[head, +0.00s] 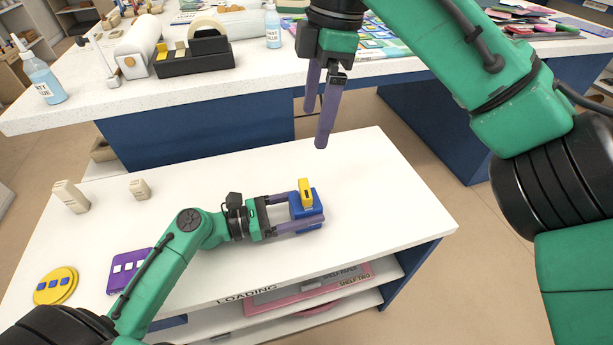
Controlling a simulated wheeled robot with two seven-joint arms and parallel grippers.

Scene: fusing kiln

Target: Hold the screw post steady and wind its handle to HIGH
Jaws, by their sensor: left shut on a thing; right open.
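The screw post (313,202) is a blue block on the white worktop, near its right end. Its yellow handle (306,190) sits on top and carries a small dark mark. No HIGH mark can be read at this size. My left gripper (307,208) comes in from the left, low over the worktop, and is shut on the blue post, one purple finger on each side. My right gripper (315,127) is open and empty, fingers pointing down, above and behind the post, apart from the handle.
Two beige blocks (71,197) (140,189), a yellow disc (56,286) and a purple tile (129,270) lie to the left. The worktop right of the post is clear. Behind, another bench (240,85) holds a tape dispenser (208,42) and glue bottles.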

